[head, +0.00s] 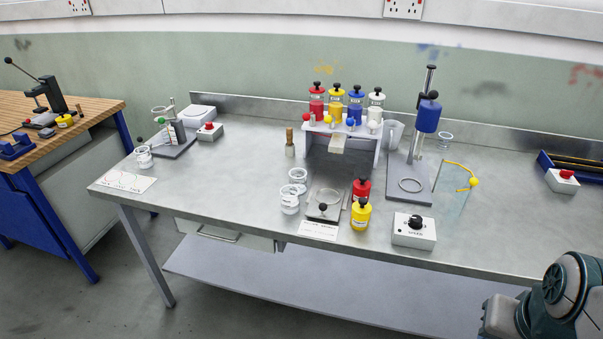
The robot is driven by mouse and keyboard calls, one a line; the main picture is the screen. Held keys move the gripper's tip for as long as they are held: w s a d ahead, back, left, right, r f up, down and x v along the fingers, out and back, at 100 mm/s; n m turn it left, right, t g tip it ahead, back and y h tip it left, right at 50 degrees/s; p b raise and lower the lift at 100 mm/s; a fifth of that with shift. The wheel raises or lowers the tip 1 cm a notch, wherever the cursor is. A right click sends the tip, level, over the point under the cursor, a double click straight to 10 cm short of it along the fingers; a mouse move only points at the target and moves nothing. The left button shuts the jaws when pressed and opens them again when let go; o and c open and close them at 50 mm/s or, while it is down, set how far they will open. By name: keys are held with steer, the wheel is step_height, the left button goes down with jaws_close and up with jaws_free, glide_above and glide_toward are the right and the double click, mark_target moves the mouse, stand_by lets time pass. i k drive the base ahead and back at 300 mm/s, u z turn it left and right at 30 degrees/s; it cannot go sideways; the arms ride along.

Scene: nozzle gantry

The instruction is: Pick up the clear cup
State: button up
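Several small clear cups stand on the grey bench, and I cannot tell which one the task means. A clear cup with a white label (289,203) stands near the front middle, with a second clear cup (298,177) right behind it. Another clear cup (144,159) stands at the left by a small stand. Only part of my arm shows, at the lower right corner, apart from all the cups. My gripper's fingers are not in view.
The nozzle gantry (341,129) carries red, yellow, blue and white bottles.

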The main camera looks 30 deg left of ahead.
mark_target(289, 195)
steer(key=u, duration=0.75)
steer(key=i, duration=0.8)
steer(key=u, duration=1.3)
steer(key=i, duration=0.25)
steer(key=u, duration=0.05)
